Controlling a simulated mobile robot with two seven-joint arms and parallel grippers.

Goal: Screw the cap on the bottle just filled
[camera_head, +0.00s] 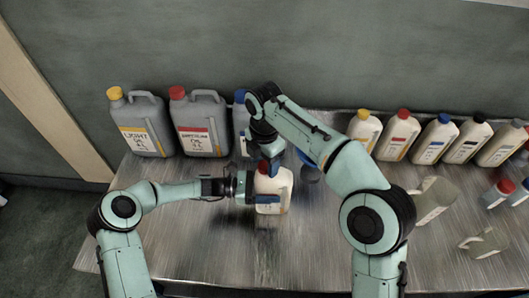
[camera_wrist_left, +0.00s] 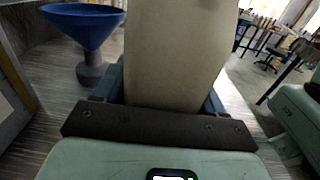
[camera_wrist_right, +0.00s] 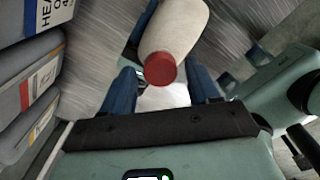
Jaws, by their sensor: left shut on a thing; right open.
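A cream bottle (camera_head: 271,187) stands upright on the metal table, and its pale body (camera_wrist_left: 180,50) fills the middle of the left wrist view. My left gripper (camera_head: 264,199) is shut on the bottle's body from the left. A red cap (camera_wrist_right: 160,69) sits at the bottle's mouth; I cannot tell how tightly it is on. My right gripper (camera_head: 270,163) is above the bottle, pointing down. In the right wrist view its blue fingers (camera_wrist_right: 161,92) are open, with the cap between them and a gap on each side. The head view partly hides the cap behind this gripper.
A blue funnel (camera_wrist_left: 84,27) on a dark stand is close to the bottle. Large grey jugs (camera_head: 200,127) line the back left. Several capped cream bottles (camera_head: 432,140) stand at the back right. The front table (camera_head: 270,265) is clear.

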